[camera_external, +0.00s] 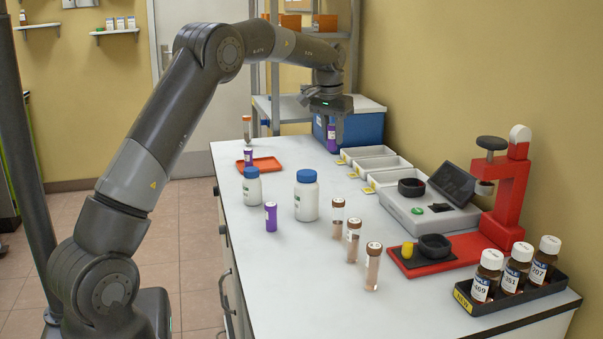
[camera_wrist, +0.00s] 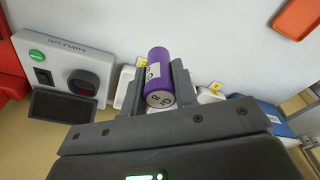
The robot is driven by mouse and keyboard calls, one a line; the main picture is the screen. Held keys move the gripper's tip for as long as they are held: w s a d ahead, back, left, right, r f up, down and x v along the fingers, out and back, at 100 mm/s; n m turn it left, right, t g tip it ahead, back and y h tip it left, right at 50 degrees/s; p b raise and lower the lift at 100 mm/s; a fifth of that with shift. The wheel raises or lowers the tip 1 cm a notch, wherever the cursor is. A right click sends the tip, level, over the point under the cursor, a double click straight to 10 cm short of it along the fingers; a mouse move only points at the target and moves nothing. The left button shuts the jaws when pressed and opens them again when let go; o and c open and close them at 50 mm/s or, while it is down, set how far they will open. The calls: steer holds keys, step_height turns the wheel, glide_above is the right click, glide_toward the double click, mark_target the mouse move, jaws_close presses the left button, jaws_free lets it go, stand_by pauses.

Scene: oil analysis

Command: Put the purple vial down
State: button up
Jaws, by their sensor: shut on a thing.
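My gripper (camera_external: 337,118) is at the back of the counter, pointing down in front of a blue box. It is shut on a purple vial (camera_external: 331,140), which also shows between the two fingers in the wrist view (camera_wrist: 159,72), with its numbered cap towards the camera. The held vial looks about upright in the external view. I cannot tell whether its base touches the counter (camera_external: 290,260). Another purple vial (camera_external: 270,216) stands near the counter's left side, and one more (camera_external: 248,157) is at the orange tray (camera_external: 266,164).
White bins (camera_external: 385,163) with yellow tags lie right of the gripper; the blue box (camera_external: 368,126) stands behind. White bottles (camera_external: 306,196), brown-tinted vials (camera_external: 353,240), a grey device (camera_external: 430,213), a red stand (camera_external: 510,195) and a black rack (camera_external: 535,290) stand nearer. The counter's front left is clear.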

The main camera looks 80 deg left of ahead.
steer(key=s+a+f+n, duration=0.1)
steer(key=s+a+n, duration=0.1)
steer(key=s+a, duration=0.5)
steer(key=s+a+f+n, duration=0.1)
steer(key=s+a+f, duration=0.1)
steer(key=a, duration=0.8)
glide_toward(262, 166)
steer(key=shift+w+d, duration=0.4)
steer(key=shift+w, duration=0.2)
steer(key=shift+s+a+f, duration=0.3)
steer(key=shift+a+f, duration=0.1)
steer(key=shift+a, duration=0.1)
steer(key=shift+f, duration=2)
steer(key=shift+f, duration=0.1)
steer(key=o, duration=0.9)
steer(key=shift+o, duration=0.2)
step_height(262, 166, up, 8)
steer(key=shift+s+d+f, duration=0.15)
steer(key=shift+s+d, duration=0.15)
steer(key=shift+d, duration=0.05)
